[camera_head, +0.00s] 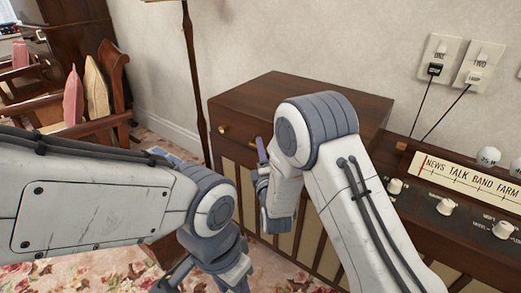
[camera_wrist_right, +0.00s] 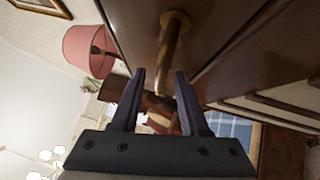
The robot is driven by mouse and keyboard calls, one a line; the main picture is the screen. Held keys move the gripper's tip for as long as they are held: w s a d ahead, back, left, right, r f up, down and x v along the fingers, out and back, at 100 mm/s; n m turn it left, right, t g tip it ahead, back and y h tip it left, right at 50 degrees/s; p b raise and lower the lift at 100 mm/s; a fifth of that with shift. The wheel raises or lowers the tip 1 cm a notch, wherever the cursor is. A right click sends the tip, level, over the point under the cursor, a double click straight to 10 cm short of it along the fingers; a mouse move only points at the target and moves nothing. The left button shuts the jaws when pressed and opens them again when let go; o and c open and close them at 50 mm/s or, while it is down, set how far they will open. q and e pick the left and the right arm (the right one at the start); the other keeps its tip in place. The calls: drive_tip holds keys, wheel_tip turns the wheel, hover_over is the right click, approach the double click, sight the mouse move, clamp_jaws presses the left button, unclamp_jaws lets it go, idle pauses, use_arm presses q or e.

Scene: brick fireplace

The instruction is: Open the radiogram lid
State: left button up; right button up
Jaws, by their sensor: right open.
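The radiogram (camera_head: 290,98) is a dark wooden cabinet against the wall. Its flat top panel lies closed in the head view. A brass knob (camera_head: 222,130) sits on its upper front edge at the left. My right gripper (camera_head: 262,160) is at the cabinet's front, partly hidden by my own arm. In the right wrist view my right gripper (camera_wrist_right: 165,85) is open, and a brass handle (camera_wrist_right: 172,42) stands just beyond and between its fingertips. I cannot tell whether they touch. My left gripper (camera_head: 205,275) is low at the bottom edge, only partly visible.
The radio panel (camera_head: 460,178) with dial and white knobs is at the right. A lamp pole (camera_head: 195,75) stands beside the cabinet's left. A wooden chair (camera_head: 95,100) with cushions is at the far left.

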drive_tip(key=shift+w+r, duration=0.1)
drive_tip(key=shift+w, duration=0.4)
clamp_jaws()
drive_tip(key=shift+s, duration=0.1)
idle(1.0)
